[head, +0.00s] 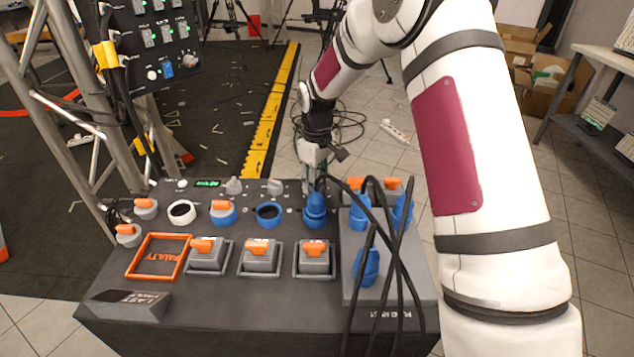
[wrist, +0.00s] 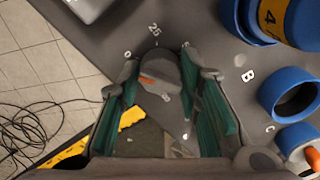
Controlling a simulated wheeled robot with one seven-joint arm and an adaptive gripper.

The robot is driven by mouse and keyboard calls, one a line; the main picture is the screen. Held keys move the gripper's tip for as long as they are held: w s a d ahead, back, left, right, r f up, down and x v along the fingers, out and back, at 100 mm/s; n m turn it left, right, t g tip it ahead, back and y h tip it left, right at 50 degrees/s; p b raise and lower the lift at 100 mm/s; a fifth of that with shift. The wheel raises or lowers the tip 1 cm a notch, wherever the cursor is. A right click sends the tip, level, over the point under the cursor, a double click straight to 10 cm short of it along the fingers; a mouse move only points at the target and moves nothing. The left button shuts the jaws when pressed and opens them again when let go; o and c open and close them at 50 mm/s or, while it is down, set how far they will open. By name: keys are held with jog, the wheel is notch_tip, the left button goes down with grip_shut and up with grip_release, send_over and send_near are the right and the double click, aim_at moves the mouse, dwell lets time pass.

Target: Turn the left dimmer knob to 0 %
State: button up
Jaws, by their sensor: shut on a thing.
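My gripper (head: 312,172) reaches down to the far edge of the dark console. In the wrist view its two green-padded fingers (wrist: 160,110) are shut on a grey dimmer knob (wrist: 163,72) with an orange mark. The marks "0" and "25" are printed on the panel beside this knob. In the head view the gripper hides the held knob. Two other grey knobs, one left (head: 233,186) and one nearer the gripper (head: 275,187), stand to the left along the far edge. I cannot read a setting from the held knob.
A blue plug (head: 315,210) stands close in front of my gripper. More blue plugs with black cables sit on a grey box (head: 420,290) at right. A small green display (head: 207,183) is at the far left.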

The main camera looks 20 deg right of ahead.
dwell(0.5)
jog(key=o, duration=1.1)
jog(key=shift+o, duration=0.2)
notch_tip(320, 180, up, 12)
